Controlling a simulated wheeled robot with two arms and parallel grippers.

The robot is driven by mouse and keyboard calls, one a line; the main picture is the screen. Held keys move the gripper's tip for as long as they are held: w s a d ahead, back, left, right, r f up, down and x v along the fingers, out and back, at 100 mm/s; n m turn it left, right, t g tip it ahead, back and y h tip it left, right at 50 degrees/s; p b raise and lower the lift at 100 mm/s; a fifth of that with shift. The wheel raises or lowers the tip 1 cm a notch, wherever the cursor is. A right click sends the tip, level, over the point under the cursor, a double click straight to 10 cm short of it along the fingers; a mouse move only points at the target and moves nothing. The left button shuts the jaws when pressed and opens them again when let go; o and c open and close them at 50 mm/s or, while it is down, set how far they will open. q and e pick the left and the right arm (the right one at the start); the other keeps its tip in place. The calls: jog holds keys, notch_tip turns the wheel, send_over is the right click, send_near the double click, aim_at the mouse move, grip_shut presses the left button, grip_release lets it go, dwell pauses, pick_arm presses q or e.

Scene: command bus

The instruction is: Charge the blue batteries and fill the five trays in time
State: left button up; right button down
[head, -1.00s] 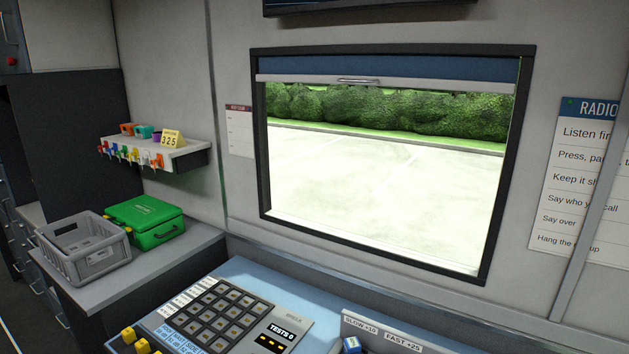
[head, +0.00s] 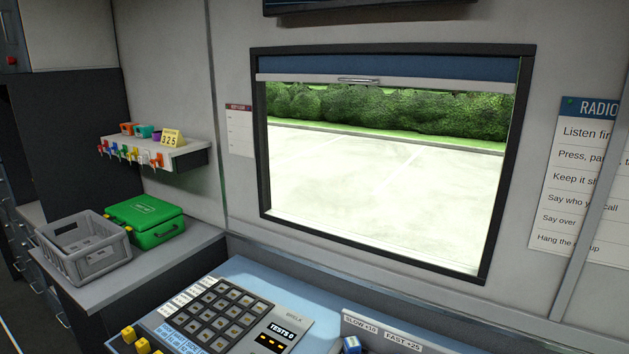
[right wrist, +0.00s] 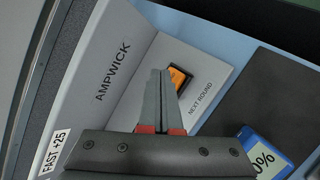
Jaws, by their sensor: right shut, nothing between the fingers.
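A blue block with a white label ending in "0%" (right wrist: 262,152), which looks like a battery, is partly cut off at the lower right of the right wrist view. My right gripper (right wrist: 160,80) is shut and empty there. In the head view a blue-topped block (head: 351,344) shows at the bottom edge, by the SLOW and FAST labels (head: 381,333). My left gripper is not in view. No trays can be clearly identified.
A panel with a grid of dark squares (head: 222,312) and a TESTS display is on the blue counter. Yellow blocks (head: 129,334) sit at its left. A grey crate (head: 98,262) and green case (head: 145,222) stand on the left counter. A wall shelf (head: 184,160) holds small coloured items.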

jog(key=shift+f, duration=0.1)
jog(key=shift+f, duration=0.25)
jog(key=shift+f, duration=0.25)
dwell(0.3)
jog(key=shift+r, duration=0.1)
jog(key=shift+r+p, duration=0.6)
jog(key=shift+p, duration=0.4)
jog(key=shift+r, duration=0.1)
notch_tip(320, 180, up, 6)
jog(key=p, duration=0.5)
jog(key=shift+p, duration=0.4)
